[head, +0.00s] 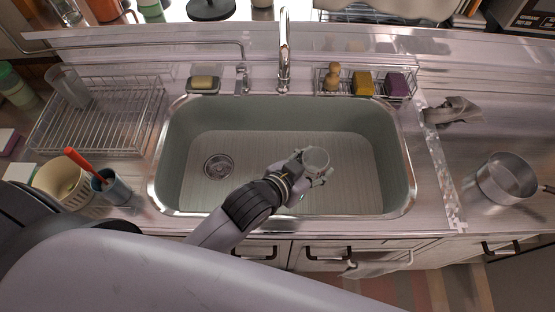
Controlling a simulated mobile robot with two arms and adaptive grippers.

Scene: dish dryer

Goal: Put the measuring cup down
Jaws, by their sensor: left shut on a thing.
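The measuring cup (316,157) is a small clear vessel with a round rim, seen from above over the right half of the sink. My left gripper (311,175) is shut on it, with the fingers at its near side. The cup's lower part is hard to make out against the gripper and the sink floor. I cannot tell how high above the sink bottom it is. The sink (255,145) is a wide grey-green basin, bare apart from its drain. My right gripper is not in view.
A wire dish rack (100,125) stands left of the sink, with a clear glass (70,86) in its back left corner. The faucet (284,55) rises behind the basin. A sponge caddy (340,88) is at the back right. A metal pot (507,178) sits on the right counter.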

